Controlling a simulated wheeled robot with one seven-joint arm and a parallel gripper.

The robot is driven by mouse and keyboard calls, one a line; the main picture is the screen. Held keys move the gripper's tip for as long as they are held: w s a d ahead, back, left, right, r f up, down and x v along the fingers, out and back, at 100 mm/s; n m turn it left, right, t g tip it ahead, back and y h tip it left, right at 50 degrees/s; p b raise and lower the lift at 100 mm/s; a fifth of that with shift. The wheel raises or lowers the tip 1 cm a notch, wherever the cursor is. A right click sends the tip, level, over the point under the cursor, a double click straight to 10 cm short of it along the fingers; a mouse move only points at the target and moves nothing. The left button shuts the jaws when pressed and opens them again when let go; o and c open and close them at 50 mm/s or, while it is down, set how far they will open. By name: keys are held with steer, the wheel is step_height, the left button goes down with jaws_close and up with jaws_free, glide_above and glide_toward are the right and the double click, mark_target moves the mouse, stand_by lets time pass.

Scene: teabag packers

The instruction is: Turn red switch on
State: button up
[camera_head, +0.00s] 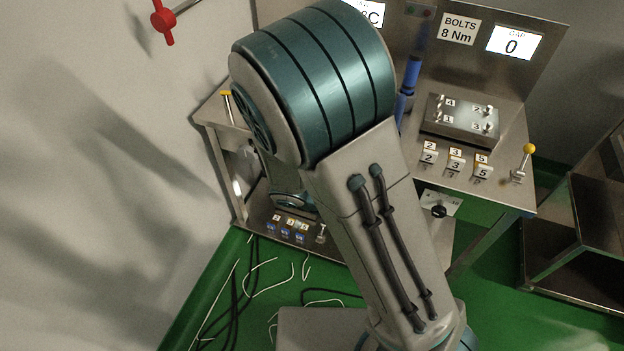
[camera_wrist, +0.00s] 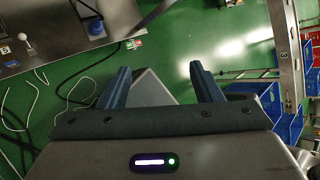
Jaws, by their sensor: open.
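No switch that I can clearly call the red switch shows in the head view. In the wrist view a small red and green piece (camera_wrist: 134,44) sits by the metal bench edge, too small to identify. In the head view a red handle (camera_head: 162,22) is on the wall at the upper left; it looks like a valve handle. My gripper (camera_wrist: 160,67) is open and empty in the wrist view, with its two blue fingers apart above the green floor. My arm hides the middle of the bench in the head view, and the gripper is not visible there.
The metal bench (camera_head: 510,190) carries numbered switches (camera_head: 455,163), a yellow-topped lever (camera_head: 528,150) and a black knob (camera_head: 439,211). A lower panel (camera_head: 262,222) has small blue switches (camera_head: 286,233). Loose cables (camera_head: 240,290) lie on the floor. Blue bins (camera_wrist: 290,128) stand at right.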

steer(key=w+a+f+n+t+y+b, duration=0.1)
steer(key=w+a+f+n+t, duration=0.3)
steer(key=n, duration=0.8)
steer(key=s+a+f+n+t+y+b, duration=0.1)
steer(key=a+f+n+t, duration=0.1)
steer(key=a+n+t, duration=0.65)
steer(key=w+a+f+n+t+y+b, duration=0.1)
steer(key=w+a+f+n+t, duration=0.15)
steer(key=n, duration=1.15)
steer(key=x, duration=1.3)
steer(key=shift+t+b, duration=0.3)
steer(key=shift+a+f, duration=0.1)
steer(key=c, duration=1)
